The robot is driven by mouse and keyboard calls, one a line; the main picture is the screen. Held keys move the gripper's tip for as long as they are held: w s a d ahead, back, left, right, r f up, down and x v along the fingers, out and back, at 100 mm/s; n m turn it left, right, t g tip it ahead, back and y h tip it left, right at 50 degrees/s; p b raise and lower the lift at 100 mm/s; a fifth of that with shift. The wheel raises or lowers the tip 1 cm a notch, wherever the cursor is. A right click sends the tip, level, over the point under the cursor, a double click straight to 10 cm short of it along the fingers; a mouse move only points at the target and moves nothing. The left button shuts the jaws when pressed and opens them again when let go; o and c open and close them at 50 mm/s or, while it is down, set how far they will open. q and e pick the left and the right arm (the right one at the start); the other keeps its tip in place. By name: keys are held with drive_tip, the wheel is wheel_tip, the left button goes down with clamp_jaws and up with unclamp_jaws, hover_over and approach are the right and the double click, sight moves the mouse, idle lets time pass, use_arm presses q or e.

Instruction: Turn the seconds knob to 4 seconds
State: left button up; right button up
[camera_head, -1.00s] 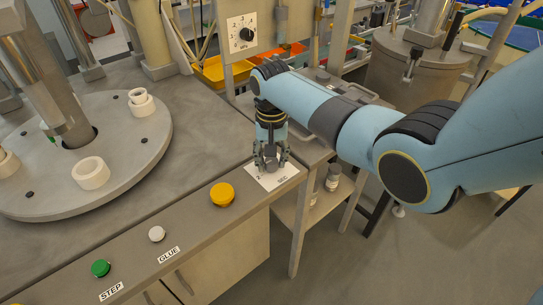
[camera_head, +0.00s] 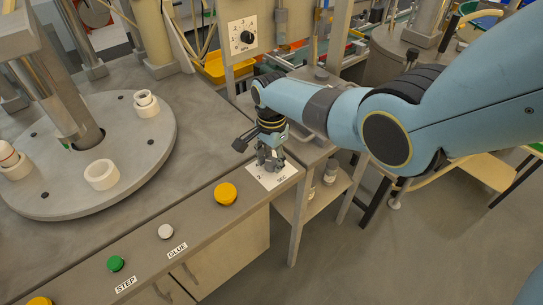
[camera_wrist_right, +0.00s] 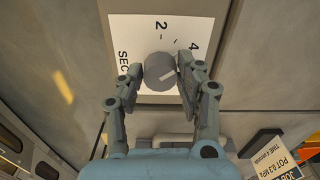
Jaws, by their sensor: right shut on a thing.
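The grey seconds knob (camera_wrist_right: 158,68) sits on a white scale plate (camera_wrist_right: 128,28) marked 2, 4 and SEC. A pale pointer line on the knob lies toward the right, tilted slightly up, below the 4 in the wrist view. My right gripper (camera_wrist_right: 162,77) is shut on the knob, one finger on each side. In the head view the right gripper (camera_head: 270,163) points down at the plate (camera_head: 283,181) on the bench corner and mostly hides the knob. My left gripper is not in view.
A yellow button (camera_head: 225,193), a white button (camera_head: 166,231) and a green button (camera_head: 116,263) line the bench's front edge. A round turntable (camera_head: 135,174) with white holders is at left. A black dial (camera_head: 247,37) is on an upright panel. A card (camera_wrist_right: 277,160) reads "TIME 4 seconds".

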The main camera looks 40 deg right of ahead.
sight(271, 161)
drive_tip(key=shift+r+m, duration=0.1)
drive_tip(key=shift+m, duration=0.4)
idle(0.3)
drive_tip(key=o, duration=1.1)
drive_tip(key=shift+o, duration=0.2)
wheel_tip(271, 161, up, 12)
